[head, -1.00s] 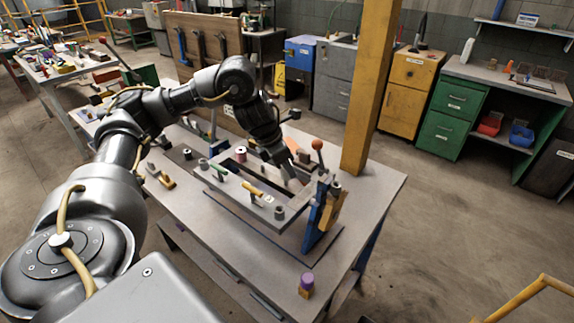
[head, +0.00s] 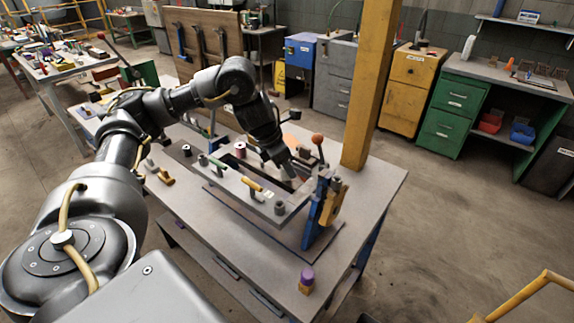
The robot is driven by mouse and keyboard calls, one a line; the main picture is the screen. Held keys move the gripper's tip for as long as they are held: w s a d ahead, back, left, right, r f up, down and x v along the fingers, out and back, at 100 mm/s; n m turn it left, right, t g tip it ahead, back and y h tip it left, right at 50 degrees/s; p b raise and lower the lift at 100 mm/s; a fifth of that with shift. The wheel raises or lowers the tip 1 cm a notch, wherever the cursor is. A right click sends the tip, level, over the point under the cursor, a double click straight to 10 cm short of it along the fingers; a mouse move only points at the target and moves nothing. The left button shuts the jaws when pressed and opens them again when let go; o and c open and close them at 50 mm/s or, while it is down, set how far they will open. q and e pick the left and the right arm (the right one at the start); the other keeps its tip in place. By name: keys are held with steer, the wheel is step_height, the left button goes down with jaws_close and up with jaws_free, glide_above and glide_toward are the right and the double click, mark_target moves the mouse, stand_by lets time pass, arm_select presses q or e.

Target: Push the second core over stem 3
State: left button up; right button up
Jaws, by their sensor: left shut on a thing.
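The grey metal mould frame (head: 238,188) lies on the workbench, with a long open cavity and several small fittings along its near rail. My left arm reaches over it from the left. The left gripper (head: 289,173) points down at the right end of the cavity. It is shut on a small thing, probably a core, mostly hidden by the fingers. Stem 3 cannot be told apart in or under the frame. My right gripper is not in view.
A blue clamp stand (head: 317,212) with a red-knobbed lever (head: 318,140) stands close right of the gripper. A purple-topped piece (head: 306,280) stands at the near corner. The bench's right side (head: 375,190) is clear.

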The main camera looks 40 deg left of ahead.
arm_select(q)
steer(key=shift+f+b, duration=0.35)
steer(key=shift+f, duration=0.15)
steer(key=o, duration=1)
steer(key=shift+o, duration=0.2)
steer(key=shift+r, duration=0.1)
steer(key=p+v, duration=0.3)
steer(key=v, duration=0.7)
steer(key=shift+r, duration=0.35)
steer(key=shift+f, duration=0.1)
